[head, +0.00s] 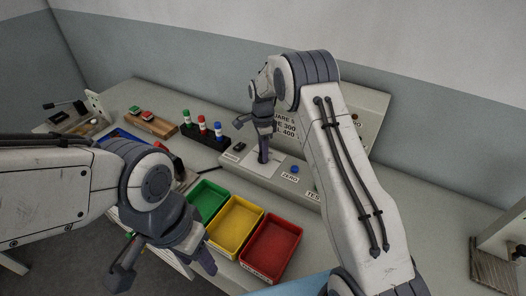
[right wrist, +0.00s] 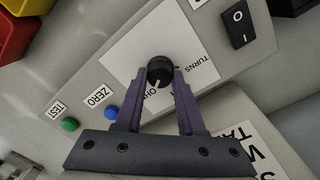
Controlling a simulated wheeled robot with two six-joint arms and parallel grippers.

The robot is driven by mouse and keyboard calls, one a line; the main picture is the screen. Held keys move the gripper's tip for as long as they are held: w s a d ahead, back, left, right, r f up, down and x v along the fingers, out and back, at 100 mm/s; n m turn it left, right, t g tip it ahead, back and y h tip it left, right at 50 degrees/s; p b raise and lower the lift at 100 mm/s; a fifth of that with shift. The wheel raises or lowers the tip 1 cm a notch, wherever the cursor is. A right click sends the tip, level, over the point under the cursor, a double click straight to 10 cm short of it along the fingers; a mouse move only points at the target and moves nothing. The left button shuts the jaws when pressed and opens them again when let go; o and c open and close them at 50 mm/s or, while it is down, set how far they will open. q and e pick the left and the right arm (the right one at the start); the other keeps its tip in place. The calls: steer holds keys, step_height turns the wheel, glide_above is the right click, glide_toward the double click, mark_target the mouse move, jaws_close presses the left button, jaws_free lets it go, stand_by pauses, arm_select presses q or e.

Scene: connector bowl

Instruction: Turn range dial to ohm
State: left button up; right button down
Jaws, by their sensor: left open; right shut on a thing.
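The range dial (right wrist: 160,71) is a round black knob on a white label plate (right wrist: 128,58) in the right wrist view. My right gripper (right wrist: 159,82) has its two purple fingers on either side of the knob and is shut on it. A white pointer line on the knob shows near the partly covered "OHM" lettering; the exact setting is hard to tell. In the head view my right gripper (head: 264,150) reaches down onto the plate and hides the dial. My left gripper (head: 165,272) is open and empty at the front left, in front of the bins.
A black rocker switch (right wrist: 238,23), a blue ZERO button (right wrist: 111,113) and a green TEST button (right wrist: 70,124) are on the same panel. Green, yellow (head: 235,224) and red (head: 271,247) bins stand in front. A rack with coloured-capped bottles (head: 203,127) is left of the panel.

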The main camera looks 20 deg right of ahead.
steer(key=shift+r+m, duration=0.1)
steer(key=shift+m, duration=0.2)
stand_by(0.4)
steer(key=c, duration=0.5)
jaws_free()
steer(key=r, duration=0.3)
steer(key=r+b, duration=0.1)
steer(key=r, duration=0.6)
steer(key=shift+w+r+b, duration=0.2)
steer(key=shift+w+b, duration=0.05)
steer(key=shift+b, duration=0.15)
